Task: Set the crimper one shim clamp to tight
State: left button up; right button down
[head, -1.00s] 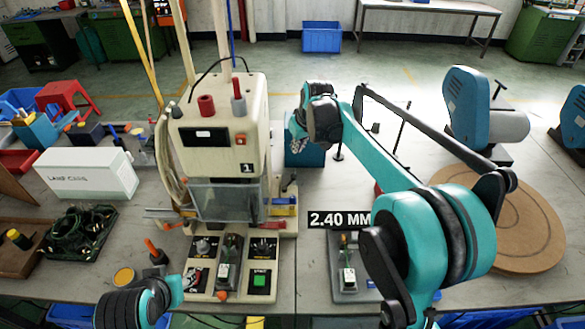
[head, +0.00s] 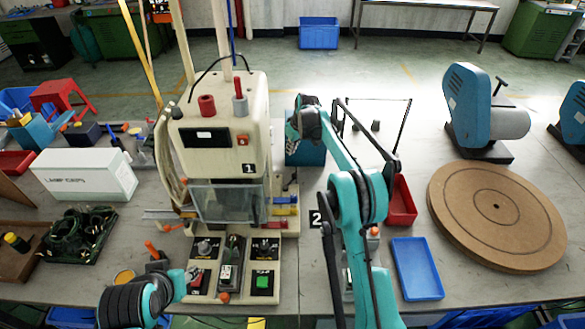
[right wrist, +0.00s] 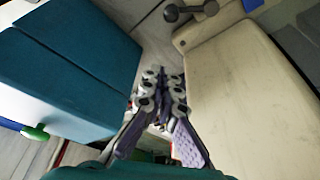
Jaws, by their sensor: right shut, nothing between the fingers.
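Crimper one (head: 222,140) is the cream machine marked 1, standing left of centre in the head view. In the right wrist view its cream housing (right wrist: 255,95) fills the right side. A grey double-ended knob (right wrist: 190,12) shows at the top there; I cannot tell whether it is the shim clamp or how it is set. My right gripper (head: 293,135) is beside the machine's upper right side, between it and a teal box. In the right wrist view its fingers (right wrist: 163,78) are together and empty, apart from the housing.
The teal box (head: 308,152) stands close right of the crimper, leaving a narrow gap. A red bin (head: 402,203), a blue tray (head: 418,268) and a round brown board (head: 497,217) lie to the right. A white carton (head: 85,174) is at left.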

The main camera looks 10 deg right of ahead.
jog(key=b+x, duration=0.3)
jog(key=x, duration=0.6)
jog(key=shift+w+a+f, duration=0.1)
jog(key=shift+w+f, duration=0.05)
jog(key=shift+f, duration=0.4)
jog(key=shift+s+d+b, duration=0.3)
jog(key=shift+s, duration=0.15)
jog(key=shift+s+d+b, duration=0.3)
jog(key=shift+s+d, duration=0.05)
jog(key=shift+s, duration=0.45)
jog(key=shift+s+d, duration=0.2)
jog(key=shift+s, duration=0.3)
